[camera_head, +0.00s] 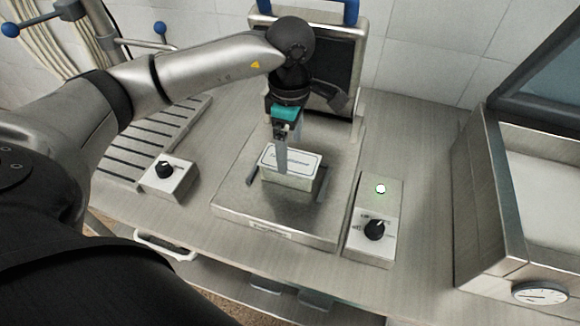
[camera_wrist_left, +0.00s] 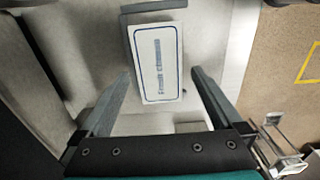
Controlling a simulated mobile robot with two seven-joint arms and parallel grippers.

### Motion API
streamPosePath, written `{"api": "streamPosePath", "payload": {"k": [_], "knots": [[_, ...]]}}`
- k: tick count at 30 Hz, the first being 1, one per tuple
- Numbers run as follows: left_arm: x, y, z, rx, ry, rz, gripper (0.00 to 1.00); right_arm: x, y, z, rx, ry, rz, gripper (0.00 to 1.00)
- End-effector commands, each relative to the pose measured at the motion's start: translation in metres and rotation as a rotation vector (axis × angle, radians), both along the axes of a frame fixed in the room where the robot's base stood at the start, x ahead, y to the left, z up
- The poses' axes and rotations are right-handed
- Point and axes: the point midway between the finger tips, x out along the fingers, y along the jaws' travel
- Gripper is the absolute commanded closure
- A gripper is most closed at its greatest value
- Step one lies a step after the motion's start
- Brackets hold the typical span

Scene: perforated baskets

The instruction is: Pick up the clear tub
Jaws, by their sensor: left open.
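The clear tub (camera_head: 303,181) sits on a metal platform (camera_head: 230,196) in the head view. It is a small box with pale sides and a white, dark-bordered label (camera_head: 300,160) on top. My left gripper (camera_head: 282,172) points down over the tub, and one finger hides part of the label. In the left wrist view the labelled top (camera_wrist_left: 157,62) shows between the two spread fingers of my left gripper (camera_wrist_left: 161,72). The fingers are open with nothing held. I cannot tell whether they touch the tub. My right gripper is not in view.
A control box (camera_head: 374,225) with a black knob and a lit green button stands right of the platform. A smaller knob box (camera_head: 168,178) stands left. A dark-faced panel (camera_head: 328,70) rises behind. A large metal unit (camera_head: 510,190) with a dial is at far right.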

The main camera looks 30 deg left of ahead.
Motion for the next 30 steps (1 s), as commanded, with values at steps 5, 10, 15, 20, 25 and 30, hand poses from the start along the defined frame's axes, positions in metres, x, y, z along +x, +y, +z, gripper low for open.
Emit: {"api": "streamPosePath", "payload": {"k": [5,10,15,20,25,30], "knots": [[0.000,0.000,-0.012,0.000,0.002,0.000,0.00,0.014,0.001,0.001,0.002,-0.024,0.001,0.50],[0.000,0.001,-0.034,-0.001,0.005,0.000,0.00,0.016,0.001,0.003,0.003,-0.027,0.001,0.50],[0.001,0.002,-0.056,0.000,0.001,0.000,0.00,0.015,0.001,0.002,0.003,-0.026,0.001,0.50],[0.001,0.002,-0.062,-0.001,0.000,-0.001,0.00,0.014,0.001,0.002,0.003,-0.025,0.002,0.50],[0.001,0.002,-0.061,-0.001,0.000,-0.001,0.03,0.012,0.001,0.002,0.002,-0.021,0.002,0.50],[0.001,0.002,-0.061,-0.001,0.000,-0.001,0.22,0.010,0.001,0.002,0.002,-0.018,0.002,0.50]]}}
